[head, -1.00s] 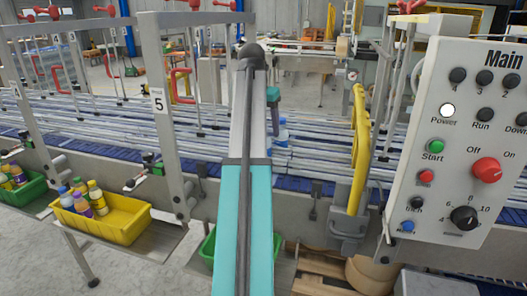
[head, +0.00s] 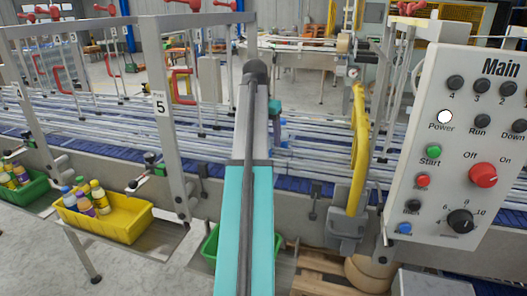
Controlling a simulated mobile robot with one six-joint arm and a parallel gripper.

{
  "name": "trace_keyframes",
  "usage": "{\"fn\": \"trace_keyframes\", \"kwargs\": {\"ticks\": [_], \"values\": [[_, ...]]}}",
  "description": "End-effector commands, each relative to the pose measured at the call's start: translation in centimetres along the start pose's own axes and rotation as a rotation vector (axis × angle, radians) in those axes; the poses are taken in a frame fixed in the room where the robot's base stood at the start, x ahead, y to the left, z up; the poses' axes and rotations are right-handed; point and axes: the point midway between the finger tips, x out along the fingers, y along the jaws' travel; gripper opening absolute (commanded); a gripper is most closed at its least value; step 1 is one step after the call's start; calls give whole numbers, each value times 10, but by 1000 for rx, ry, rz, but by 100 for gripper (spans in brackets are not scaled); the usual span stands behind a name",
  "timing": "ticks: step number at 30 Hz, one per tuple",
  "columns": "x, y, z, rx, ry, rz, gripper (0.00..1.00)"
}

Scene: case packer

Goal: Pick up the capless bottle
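Behind my arm, a small blue and whitish thing (head: 284,123), perhaps a bottle, shows on the conveyor. It is partly hidden and too small to tell whether it has a cap. My wrist, a teal part, hangs just left of and above it. My gripper's fingers are hidden behind my own arm, so neither their opening nor any contact shows. Several bottles (head: 98,197) with coloured tops stand in the left end of the yellow bin (head: 131,222). I cannot pick out a capless one there.
The roller conveyor (head: 330,150) runs across the view. A grey frame marked 5 (head: 161,107) stands at left. A control panel (head: 465,145) and a yellow guard (head: 360,150) stand at right. Green bins (head: 211,243) (head: 30,191) sit below the conveyor's front edge; the left one holds bottles.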

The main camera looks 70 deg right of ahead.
Motion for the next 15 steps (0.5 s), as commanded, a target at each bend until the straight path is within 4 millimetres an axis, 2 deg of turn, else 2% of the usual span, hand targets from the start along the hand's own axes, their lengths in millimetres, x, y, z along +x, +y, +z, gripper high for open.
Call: {"fn": "trace_keyframes", "kwargs": {"ticks": [7, 15], "values": [[18, -1, 0, 1, 1, 0, 65], [25, -1, 0, 1, 0, 0, 65]]}}
